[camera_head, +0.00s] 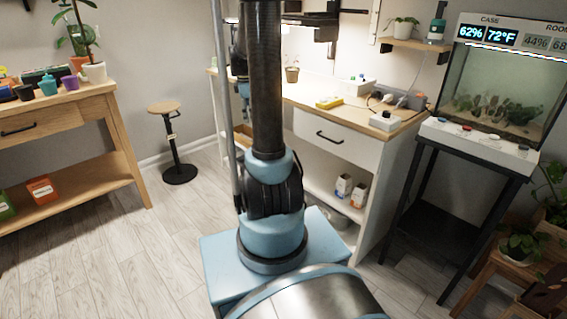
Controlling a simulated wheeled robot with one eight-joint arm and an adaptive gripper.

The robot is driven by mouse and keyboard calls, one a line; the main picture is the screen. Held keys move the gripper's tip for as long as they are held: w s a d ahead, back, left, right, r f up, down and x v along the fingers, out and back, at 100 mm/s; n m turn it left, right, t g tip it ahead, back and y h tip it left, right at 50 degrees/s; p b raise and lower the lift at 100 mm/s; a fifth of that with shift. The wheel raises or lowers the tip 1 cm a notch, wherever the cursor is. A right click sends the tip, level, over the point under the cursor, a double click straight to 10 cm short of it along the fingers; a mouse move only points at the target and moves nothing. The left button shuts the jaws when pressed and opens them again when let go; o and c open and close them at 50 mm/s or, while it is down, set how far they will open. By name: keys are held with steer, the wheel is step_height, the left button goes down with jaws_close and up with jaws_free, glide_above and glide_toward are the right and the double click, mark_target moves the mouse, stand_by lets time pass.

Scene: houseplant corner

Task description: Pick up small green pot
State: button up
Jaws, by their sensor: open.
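A small teal-green pot (47,86) stands near the front edge of the wooden table (62,118) at the left. A small purple pot (70,83) is just to its right and a black pot (25,92) just to its left. My gripper (244,112) hangs mostly hidden behind my dark upper arm, in front of the white workbench. It is open and far to the right of the green pot. I cannot make out its fingertips clearly.
A round stool (165,107) stands between the table and the workbench (350,150). The floor before the table is clear. A terrarium (500,90) is at the right.

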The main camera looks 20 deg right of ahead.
steer(key=w+d+f+n+h, duration=0.1)
steer(key=w+d+f+n, duration=0.4)
steer(key=w+f, duration=0.5)
steer(key=w+d+f+n, duration=0.4)
steer(key=w+d+f, duration=0.1)
steer(key=w+f, duration=0.45)
steer(key=w+d+f+n+h, duration=0.1)
steer(key=w+d+f+n, duration=0.1)
steer(key=d+f, duration=0.9)
steer(key=x, duration=1.5)
steer(key=shift+s+d+f, duration=0.1)
steer(key=shift+d+f, duration=0.1)
steer(key=shift+d, duration=0.05)
steer(key=c, duration=1.2)
